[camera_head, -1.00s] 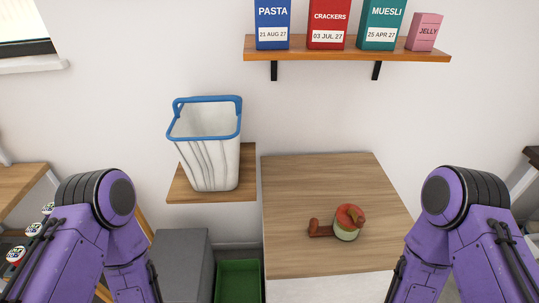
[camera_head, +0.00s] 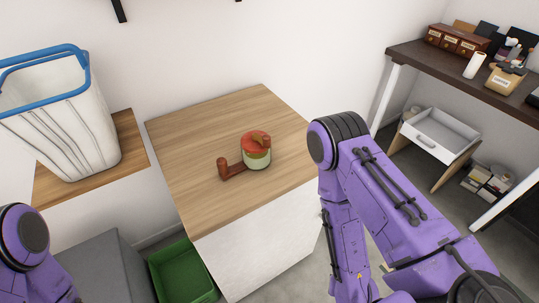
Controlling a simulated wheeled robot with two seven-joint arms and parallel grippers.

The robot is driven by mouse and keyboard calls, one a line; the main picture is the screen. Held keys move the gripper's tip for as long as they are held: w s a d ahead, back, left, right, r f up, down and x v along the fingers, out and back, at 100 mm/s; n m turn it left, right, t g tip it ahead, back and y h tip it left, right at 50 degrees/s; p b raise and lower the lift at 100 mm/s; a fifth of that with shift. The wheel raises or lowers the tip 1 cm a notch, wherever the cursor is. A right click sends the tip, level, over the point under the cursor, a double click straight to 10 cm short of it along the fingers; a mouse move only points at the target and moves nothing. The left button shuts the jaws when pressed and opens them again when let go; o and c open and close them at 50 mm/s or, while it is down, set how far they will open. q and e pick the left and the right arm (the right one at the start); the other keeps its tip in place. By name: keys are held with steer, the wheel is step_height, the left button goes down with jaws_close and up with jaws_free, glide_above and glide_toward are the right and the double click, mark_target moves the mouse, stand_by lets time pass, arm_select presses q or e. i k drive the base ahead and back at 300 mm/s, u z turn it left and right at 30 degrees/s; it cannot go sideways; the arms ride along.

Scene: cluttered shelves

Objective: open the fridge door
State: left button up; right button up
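A low white unit (camera_head: 262,246) with a wooden top (camera_head: 200,160) stands in the middle of the view and may be the fridge. Its visible white face is plain and looks closed; I see no handle on it. My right arm stands just right of this unit and hides part of its right side. My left arm shows only at the bottom left corner. Neither gripper is in view, so I cannot tell what they hold.
A jar with a red lid (camera_head: 257,150) and a red-brown tool (camera_head: 233,169) sit on the wooden top. A white bin with blue rim (camera_head: 75,130) stands left. A green crate (camera_head: 182,272) and grey box (camera_head: 105,268) are below. A dark desk (camera_head: 470,75) stands right.

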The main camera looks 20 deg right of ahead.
mark_target(244, 255)
steer(key=z, duration=0.85)
steer(key=k, duration=1.3)
steer(key=z, duration=0.7)
steer(key=i, duration=0.55)
steer(key=z, duration=0.55)
steer(key=i, duration=0.6)
steer(key=u, duration=0.2)
